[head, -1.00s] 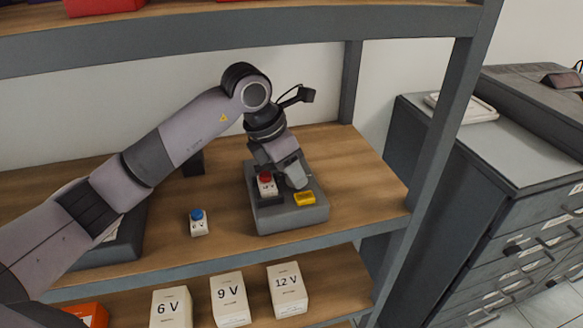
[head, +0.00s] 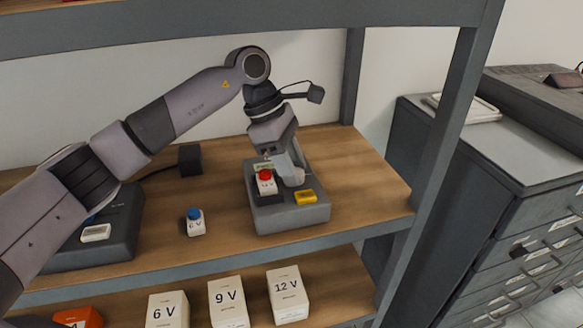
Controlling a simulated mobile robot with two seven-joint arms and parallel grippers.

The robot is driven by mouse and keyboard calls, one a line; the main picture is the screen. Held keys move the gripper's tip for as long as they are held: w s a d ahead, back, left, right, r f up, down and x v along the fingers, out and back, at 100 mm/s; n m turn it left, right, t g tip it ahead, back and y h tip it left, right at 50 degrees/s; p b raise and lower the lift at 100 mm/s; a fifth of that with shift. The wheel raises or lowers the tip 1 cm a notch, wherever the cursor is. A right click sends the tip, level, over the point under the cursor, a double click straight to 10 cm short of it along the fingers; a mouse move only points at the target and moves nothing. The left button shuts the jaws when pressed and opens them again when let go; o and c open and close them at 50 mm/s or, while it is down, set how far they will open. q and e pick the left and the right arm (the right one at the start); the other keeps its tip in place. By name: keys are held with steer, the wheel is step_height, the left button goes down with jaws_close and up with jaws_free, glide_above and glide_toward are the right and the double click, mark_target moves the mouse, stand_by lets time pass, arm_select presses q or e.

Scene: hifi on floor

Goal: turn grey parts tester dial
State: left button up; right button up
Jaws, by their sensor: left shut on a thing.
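The grey parts tester (head: 290,216) stands on the wooden shelf. A white part with a red top (head: 265,182) sits on its left side, and a yellow button (head: 306,197) is at its front right. My left gripper (head: 293,178) reaches down onto the tester between and behind these two. It is shut on a light grey rounded piece, which looks like the dial. The fingers hide much of the dial, so its setting cannot be read. My right gripper is not in view.
A white part with a blue top (head: 195,222) stands on the shelf left of the tester. A dark device (head: 118,240) and a small black box (head: 190,158) are farther left. The 6 V, 9 V and 12 V boxes (head: 287,296) stand on the shelf below. A grey post (head: 440,130) rises at right.

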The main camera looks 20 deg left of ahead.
arm_select(q)
steer(key=m+g, duration=0.1)
steer(key=m, duration=0.3)
steer(key=shift+w+r+m+g, duration=0.1)
steer(key=shift+w+m+g, duration=0.1)
steer(key=shift+m+g, duration=0.15)
steer(key=shift+w+m+g+y, duration=0.1)
steer(key=shift+m+g+y, duration=0.25)
steer(key=shift+m, duration=0.75)
steer(key=shift+m+g+y, duration=0.25)
steer(key=shift+m+g, duration=0.15)
steer(key=shift+m, duration=0.65)
steer(key=o, duration=0.8)
steer(key=shift+d, duration=0.1)
steer(key=shift+c, duration=0.2)
